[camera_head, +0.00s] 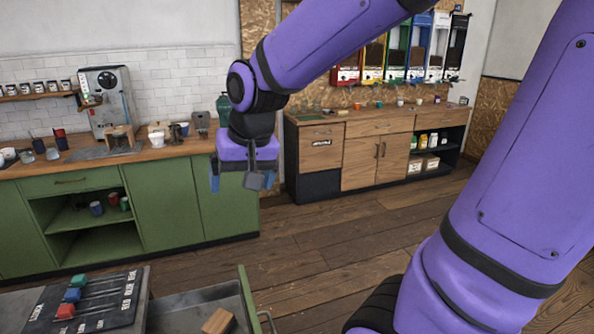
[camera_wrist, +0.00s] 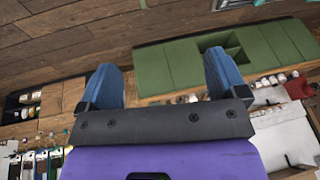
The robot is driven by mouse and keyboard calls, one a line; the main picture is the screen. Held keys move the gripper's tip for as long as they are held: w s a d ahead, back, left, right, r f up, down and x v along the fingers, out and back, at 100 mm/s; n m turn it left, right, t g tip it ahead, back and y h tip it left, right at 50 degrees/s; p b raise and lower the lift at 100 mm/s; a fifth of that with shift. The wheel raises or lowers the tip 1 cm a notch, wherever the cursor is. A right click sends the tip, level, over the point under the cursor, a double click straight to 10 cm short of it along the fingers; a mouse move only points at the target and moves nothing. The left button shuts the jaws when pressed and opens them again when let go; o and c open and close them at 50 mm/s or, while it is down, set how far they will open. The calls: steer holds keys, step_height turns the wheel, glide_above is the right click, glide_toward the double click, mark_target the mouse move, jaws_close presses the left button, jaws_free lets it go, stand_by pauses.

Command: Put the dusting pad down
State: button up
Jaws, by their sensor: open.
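My gripper (camera_head: 241,181) hangs in mid-air in front of the green counter, left of the picture's middle. Its two blue fingers stand wide apart in the wrist view (camera_wrist: 164,82), with nothing between them. I see no thing that I can name for certain as the dusting pad. A brown block (camera_head: 218,321) lies in the open grey drawer (camera_head: 190,312) at the bottom, well below my gripper and apart from it. Its lower part is cut off by the picture edge, and I cannot tell whether it is the pad.
The green counter (camera_head: 165,205) carries an espresso machine (camera_head: 107,98) and cups. A wooden cabinet (camera_head: 360,155) stands at the back. The wooden floor (camera_head: 330,235) between is clear.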

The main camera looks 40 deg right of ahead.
steer(key=s+d+r+n+t, duration=0.1)
steer(key=s+r, duration=0.4)
steer(key=s, duration=0.8)
steer(key=d+n, duration=0.1)
steer(key=n, duration=0.1)
steer(key=shift+n+h, duration=0.3)
steer(key=shift+n, duration=0.1)
steer(key=shift+w+r, duration=0.1)
